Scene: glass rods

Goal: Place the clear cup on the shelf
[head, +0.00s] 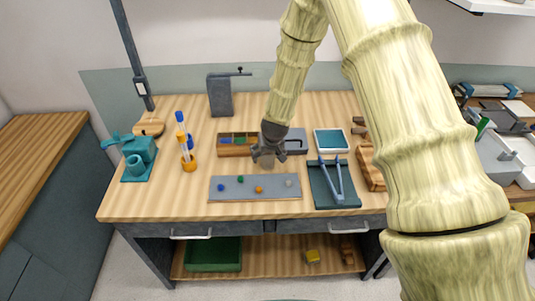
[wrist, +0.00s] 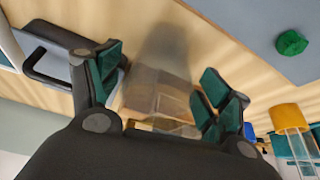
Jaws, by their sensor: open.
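The clear cup (wrist: 158,92) stands on the wooden bench top between my gripper's fingers in the wrist view; it is see-through and faint. In the head view the cup (head: 267,162) is a small pale shape just below the fingers. My gripper (head: 268,154) is open, pointing down at the cup. In the wrist view my gripper (wrist: 160,88) has one green-padded finger on each side of the cup, with no clear grip on it. A wooden lower shelf (head: 275,264) runs under the bench; a white shelf edge (head: 490,7) shows at top right.
A grey mat (head: 230,192) with several small coloured balls lies in front of the cup. A compartment box (head: 230,153) is left of my gripper, a white-rimmed tray (head: 331,140) right.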

